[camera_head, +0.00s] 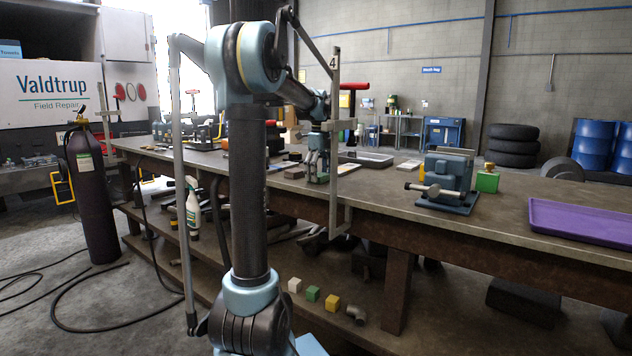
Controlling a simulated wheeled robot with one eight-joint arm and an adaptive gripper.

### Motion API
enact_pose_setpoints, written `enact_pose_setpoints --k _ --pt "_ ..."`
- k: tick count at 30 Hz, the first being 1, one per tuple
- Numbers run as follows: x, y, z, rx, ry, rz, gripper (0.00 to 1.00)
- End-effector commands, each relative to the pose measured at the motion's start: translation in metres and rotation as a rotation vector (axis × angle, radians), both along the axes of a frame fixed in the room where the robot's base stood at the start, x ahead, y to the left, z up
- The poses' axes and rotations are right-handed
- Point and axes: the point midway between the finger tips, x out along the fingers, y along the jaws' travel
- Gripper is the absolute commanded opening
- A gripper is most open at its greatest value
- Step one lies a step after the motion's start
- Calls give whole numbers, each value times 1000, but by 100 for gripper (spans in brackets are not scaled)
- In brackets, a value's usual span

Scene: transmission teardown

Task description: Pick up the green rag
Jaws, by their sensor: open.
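My gripper (318,176) points down over the workbench (468,225), near its front edge, and its jaws are open. A small green patch (320,179) shows on the bench at the fingertips. It may be the green rag, but the gripper and a grey upright bar partly cover it and it is too small to tell. I cannot tell whether the fingers touch it. No other cloth-like green thing shows clearly.
A blue vise (448,181), a green container (487,181) and a purple tray (580,220) stand to the right on the bench. A grey tray (367,159) lies behind the gripper. Small blocks, one a green cube (313,293), are on the lower shelf. A gas cylinder (92,195) stands left.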

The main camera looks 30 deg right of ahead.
Motion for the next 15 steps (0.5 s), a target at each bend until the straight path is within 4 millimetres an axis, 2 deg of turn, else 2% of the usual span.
enact_pose_setpoints --k 6,11,12,15 --pt "0 0 0 0 0 0 79" --pt "0 0 0 0 0 0 43" --pt "0 0 0 0 0 0 40" --pt "0 0 0 0 0 0 40"
